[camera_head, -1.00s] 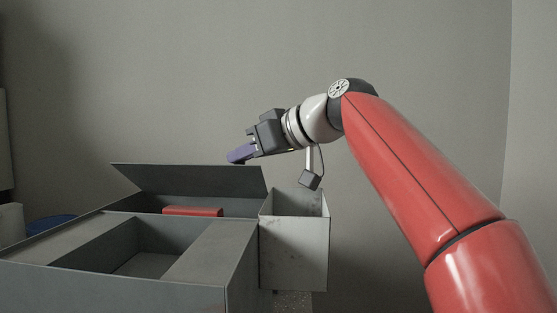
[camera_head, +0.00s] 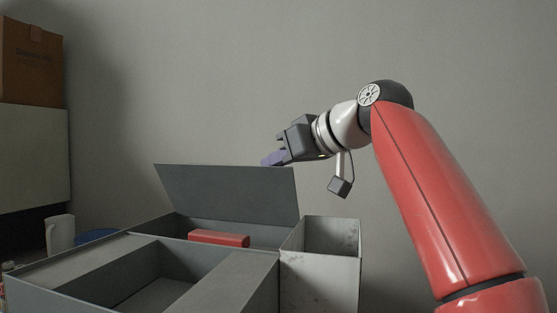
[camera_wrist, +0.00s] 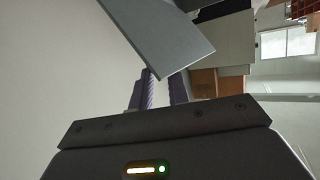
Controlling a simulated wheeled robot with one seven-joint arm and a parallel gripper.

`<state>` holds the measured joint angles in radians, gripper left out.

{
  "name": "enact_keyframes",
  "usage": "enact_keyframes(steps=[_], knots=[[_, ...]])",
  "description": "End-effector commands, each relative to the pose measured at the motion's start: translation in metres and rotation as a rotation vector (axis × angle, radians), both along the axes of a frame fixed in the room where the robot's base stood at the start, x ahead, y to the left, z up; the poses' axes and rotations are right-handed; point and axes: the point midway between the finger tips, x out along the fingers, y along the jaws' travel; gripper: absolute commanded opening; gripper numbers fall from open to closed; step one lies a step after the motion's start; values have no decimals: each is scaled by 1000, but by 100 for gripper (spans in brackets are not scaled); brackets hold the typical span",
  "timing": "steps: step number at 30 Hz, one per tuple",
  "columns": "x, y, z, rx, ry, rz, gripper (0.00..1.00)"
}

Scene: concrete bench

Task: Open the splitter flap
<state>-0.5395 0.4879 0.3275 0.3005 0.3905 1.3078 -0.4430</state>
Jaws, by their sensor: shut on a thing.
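The splitter flap (camera_head: 230,195) is a dark grey panel standing tilted up at the back of a grey box (camera_head: 92,262). My gripper (camera_head: 273,158) is at the flap's top edge, towards its right end, with purple fingertips shut on it. In the wrist view the flap (camera_wrist: 160,35) runs down to the gap between the two ribbed purple fingers (camera_wrist: 163,90). The exact contact is hard to see there. A red block (camera_head: 218,238) lies in the box's back channel, in front of the flap.
An open grey square bin (camera_head: 320,265) adjoins the box's right side. A white mug (camera_head: 60,233) and a blue round thing (camera_head: 97,236) stand behind on the left. A brown carton (camera_head: 32,62) sits on a pale cabinet (camera_head: 35,150).

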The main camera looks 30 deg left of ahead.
Motion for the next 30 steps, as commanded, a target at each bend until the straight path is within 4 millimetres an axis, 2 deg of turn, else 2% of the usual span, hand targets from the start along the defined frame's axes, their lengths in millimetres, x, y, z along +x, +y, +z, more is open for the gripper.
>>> enact_keyframes(steps=[1,5,6,11,23,30], knots=[[13,-2,-12,-27,5,-22,0],[13,-2,-13,-27,5,-21,0],[13,-2,-13,-29,5,-22,22],[12,-2,-13,-28,6,-21,43],[10,-4,-11,-26,5,-18,43],[0,-40,7,-20,-1,-23,43]])
